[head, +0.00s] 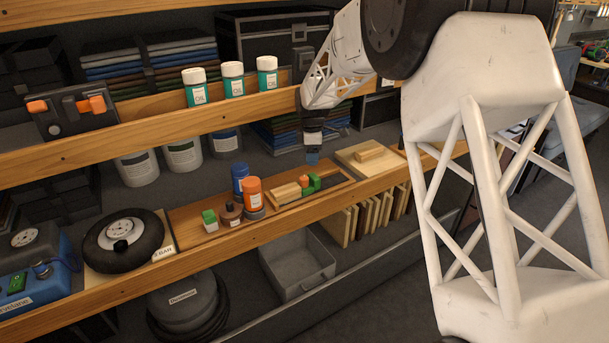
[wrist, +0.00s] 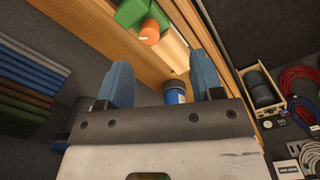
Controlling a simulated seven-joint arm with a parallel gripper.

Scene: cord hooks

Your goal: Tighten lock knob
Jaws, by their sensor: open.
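I cannot tell for certain which part is the lock knob. An orange knob-like piece (wrist: 149,33) sits beside a green block (wrist: 131,13) in the wrist view, above the gap between my fingers. In the head view a small orange piece (head: 304,180) and a green block (head: 314,183) stand together on the wooden shelf board. My gripper (head: 312,158) points down just above and behind them; its blue fingers also show in the wrist view (wrist: 163,68). They are spread apart with nothing held, and do not appear to touch the orange piece.
A wooden block (head: 284,194) lies left of the orange piece. A shelf with oil bottles (head: 233,84) runs above.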

